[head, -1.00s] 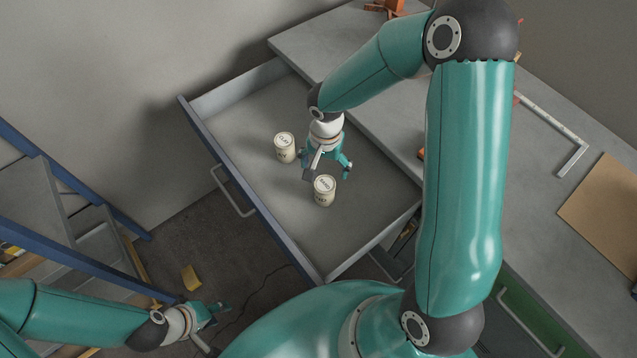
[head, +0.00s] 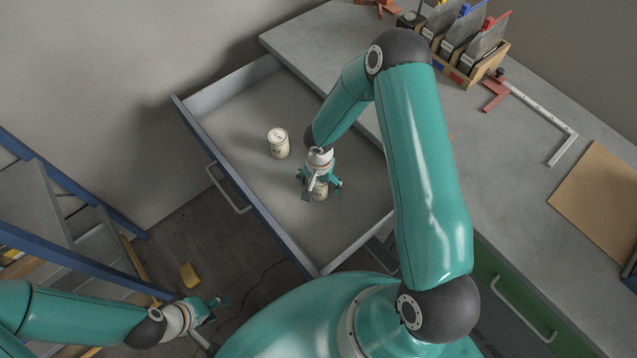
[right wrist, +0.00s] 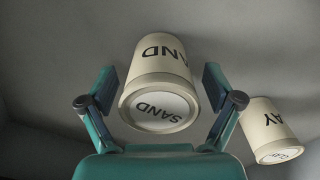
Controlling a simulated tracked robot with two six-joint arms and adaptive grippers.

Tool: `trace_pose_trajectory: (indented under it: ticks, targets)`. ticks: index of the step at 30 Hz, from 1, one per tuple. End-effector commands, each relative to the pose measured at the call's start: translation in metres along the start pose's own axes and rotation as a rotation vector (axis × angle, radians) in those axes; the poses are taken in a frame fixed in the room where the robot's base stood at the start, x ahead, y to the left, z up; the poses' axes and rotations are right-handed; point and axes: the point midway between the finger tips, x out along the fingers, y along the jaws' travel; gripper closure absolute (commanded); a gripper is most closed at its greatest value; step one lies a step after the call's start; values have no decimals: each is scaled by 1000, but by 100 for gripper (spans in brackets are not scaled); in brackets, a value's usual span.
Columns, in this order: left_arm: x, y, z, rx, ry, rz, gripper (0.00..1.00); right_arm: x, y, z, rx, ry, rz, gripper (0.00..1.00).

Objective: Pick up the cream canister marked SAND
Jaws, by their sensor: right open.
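The cream canister marked SAND (right wrist: 160,75) stands in the open drawer. In the right wrist view its lid and side lettering show between the two fingers of my right gripper (right wrist: 160,97), which is open with gaps on both sides. In the head view my right gripper (head: 320,190) is over this canister (head: 320,194) and hides most of it. A second cream canister (head: 278,143) stands apart, to the left and further back; its visible lettering ends in "AY" in the right wrist view (right wrist: 270,130). My left gripper (head: 207,308) is low at the left, away from the drawer.
The drawer (head: 230,150) has raised walls around the canisters and bare floor between them. The bench top (head: 480,170) beside it bears a file rack (head: 470,50), a metal square (head: 540,112) and a brown board (head: 605,205). A blue ladder (head: 70,250) stands at left.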

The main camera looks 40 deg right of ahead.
Motion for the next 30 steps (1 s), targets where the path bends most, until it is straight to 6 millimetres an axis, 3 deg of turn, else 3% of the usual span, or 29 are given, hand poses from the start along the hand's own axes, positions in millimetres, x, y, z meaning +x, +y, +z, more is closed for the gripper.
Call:
trace_pose_trajectory:
  ticks: [4, 12, 24, 30]
  targets:
    - [-2, 1, 0, 0, 0, 0, 60, 16, 0, 1, -1, -1, 1, 10]
    - [-1, 0, 0, 0, 0, 0, 60, 19, 0, 0, 1, 0, 0, 10]
    - [-1, 0, 0, 0, 0, 0, 60, 20, 1, 1, 2, -1, 1, 74]
    - [-1, 0, 0, 0, 0, 0, 60, 20, 1, 1, 2, -2, 1, 75]
